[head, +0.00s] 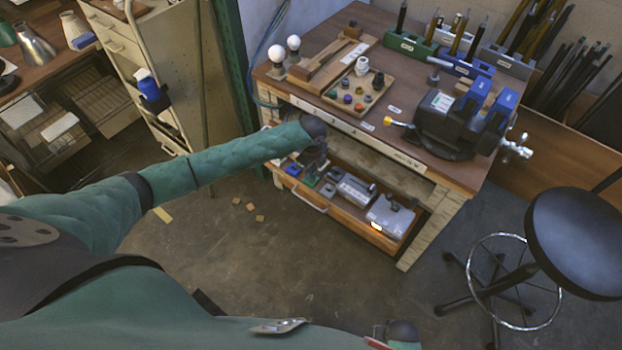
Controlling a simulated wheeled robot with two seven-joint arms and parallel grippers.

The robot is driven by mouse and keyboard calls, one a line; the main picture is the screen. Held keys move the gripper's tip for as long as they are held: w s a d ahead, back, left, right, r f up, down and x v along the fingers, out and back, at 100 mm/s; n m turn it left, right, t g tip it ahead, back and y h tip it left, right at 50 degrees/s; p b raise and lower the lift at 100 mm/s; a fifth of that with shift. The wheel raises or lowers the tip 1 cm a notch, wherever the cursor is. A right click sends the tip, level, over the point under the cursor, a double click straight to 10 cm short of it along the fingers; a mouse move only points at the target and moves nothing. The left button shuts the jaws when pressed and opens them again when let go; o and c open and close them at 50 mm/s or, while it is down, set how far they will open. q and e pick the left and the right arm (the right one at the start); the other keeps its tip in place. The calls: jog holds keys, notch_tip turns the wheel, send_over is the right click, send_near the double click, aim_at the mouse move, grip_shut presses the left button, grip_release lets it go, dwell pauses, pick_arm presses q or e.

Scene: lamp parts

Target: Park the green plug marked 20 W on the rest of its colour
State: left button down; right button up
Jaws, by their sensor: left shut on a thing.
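My left gripper (316,168) reaches down over the open drawer (310,196) at the left front of the workbench. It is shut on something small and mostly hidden. A green piece (310,180) shows right at its fingertips; I cannot read any mark on it or tell if it is the 20 W plug. A wooden tray (388,80) on the bench top holds several small coloured pieces, too small to read. I cannot make out a green rest for certain. My right wrist shows at the bottom edge, but its gripper is out of view.
Grey metal boxes (387,216) lie in the drawer, right of my left gripper. A dark vise (447,130) and coloured tool holders (466,62) stand on the bench top. A black stool (577,240) stands at right. The floor (260,270) before the bench is mostly clear.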

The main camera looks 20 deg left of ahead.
pick_arm(q)
jog(key=shift+f, duration=0.4)
jog(key=shift+f, duration=0.15)
dwell(0.8)
jog(key=shift+f, duration=0.15)
dwell(0.4)
jog(key=shift+f+p, duration=0.15)
jog(key=shift+p, duration=0.25)
jog(key=c, duration=1.2)
grip_release()
